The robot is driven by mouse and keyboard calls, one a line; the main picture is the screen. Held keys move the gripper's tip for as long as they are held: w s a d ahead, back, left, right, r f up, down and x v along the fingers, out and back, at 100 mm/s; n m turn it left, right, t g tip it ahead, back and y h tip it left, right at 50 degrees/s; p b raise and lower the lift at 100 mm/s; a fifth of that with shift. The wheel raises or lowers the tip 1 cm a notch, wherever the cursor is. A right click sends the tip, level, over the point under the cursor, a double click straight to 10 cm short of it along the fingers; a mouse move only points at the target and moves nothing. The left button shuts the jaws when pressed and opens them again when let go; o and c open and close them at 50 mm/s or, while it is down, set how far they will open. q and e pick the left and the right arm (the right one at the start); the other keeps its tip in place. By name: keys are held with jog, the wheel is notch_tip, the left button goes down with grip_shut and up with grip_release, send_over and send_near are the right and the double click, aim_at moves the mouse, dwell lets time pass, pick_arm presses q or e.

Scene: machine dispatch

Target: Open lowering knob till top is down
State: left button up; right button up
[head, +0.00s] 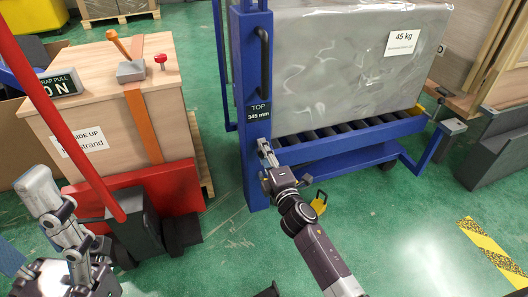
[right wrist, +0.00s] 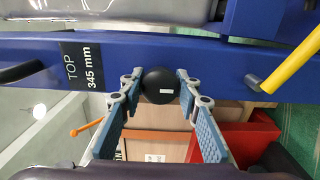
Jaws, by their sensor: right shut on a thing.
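The lowering knob (right wrist: 158,85) is a round black knob with a small white mark, on the blue post (head: 254,60) of the lift cart. In the right wrist view it sits between the two fingertips of my right gripper (right wrist: 160,96), which is shut on it. In the head view my right gripper (head: 265,150) is against the post just below the label "TOP 345 mm" (head: 258,110), and hides the knob. The roller top (head: 335,133) carries a large grey wrapped load (head: 350,60) marked 45 kg. My left gripper (head: 40,192) is at the left; its jaws are unclear.
A yellow pedal (head: 319,203) is low by the cart, right of my right arm. A wooden crate (head: 120,105) with an orange strap stands on a red pallet jack (head: 180,190) at the left. Green floor is open at the lower right.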

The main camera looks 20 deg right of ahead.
dwell(0.3)
jog(key=o, duration=1.2)
jog(key=shift+a, duration=0.1)
jog(key=shift+c, duration=0.2)
jog(key=shift+s, duration=0.15)
jog(key=s, duration=1.1)
jog(key=shift+s+d, duration=0.25)
jog(key=shift+s, duration=0.1)
